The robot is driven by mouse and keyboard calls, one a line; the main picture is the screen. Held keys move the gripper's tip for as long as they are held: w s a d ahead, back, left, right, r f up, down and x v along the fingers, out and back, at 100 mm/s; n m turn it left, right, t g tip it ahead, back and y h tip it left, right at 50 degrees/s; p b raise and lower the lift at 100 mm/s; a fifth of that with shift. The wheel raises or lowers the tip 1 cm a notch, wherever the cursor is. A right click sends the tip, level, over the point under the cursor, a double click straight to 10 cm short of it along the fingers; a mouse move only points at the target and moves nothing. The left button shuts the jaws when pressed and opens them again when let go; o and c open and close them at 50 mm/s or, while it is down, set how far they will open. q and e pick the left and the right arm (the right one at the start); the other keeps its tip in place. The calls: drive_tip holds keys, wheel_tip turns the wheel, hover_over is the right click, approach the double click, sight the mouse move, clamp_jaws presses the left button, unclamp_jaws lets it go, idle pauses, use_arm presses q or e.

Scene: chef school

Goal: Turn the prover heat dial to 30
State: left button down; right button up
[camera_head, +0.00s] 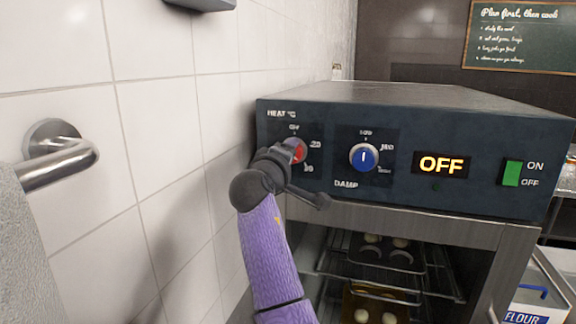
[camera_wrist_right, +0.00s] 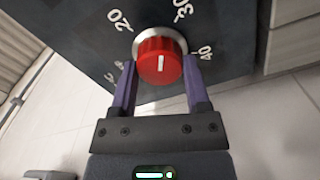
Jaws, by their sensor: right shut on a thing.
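The red heat dial (camera_head: 297,150) is on the left of the prover's dark front panel, under the label HEAT °C. My right gripper (camera_head: 284,158) comes from below and partly covers it. In the right wrist view its two purple fingers stand on either side of the red dial (camera_wrist_right: 160,72), shut on it. The dial's white mark is upright in that view, toward the gap between the 20 (camera_wrist_right: 120,20) and the 30 (camera_wrist_right: 183,11). The 40 (camera_wrist_right: 205,53) is further right. A label at lower left is partly hidden. My left gripper is not in view.
A blue DAMP dial (camera_head: 364,157), an OFF display (camera_head: 441,165) and a green switch (camera_head: 511,173) lie to the right on the panel. Racks with dough (camera_head: 400,243) show below. A tiled wall (camera_head: 150,130) with a metal rail (camera_head: 70,157) is close on the left.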

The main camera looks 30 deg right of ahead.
drive_tip(key=shift+f+m+b, duration=0.15)
drive_tip(key=shift+m+b, duration=0.75)
drive_tip(key=shift+m, duration=0.8)
drive_tip(key=o, duration=1.3)
drive_tip(key=b+v, duration=0.3)
drive_tip(key=v, duration=0.7)
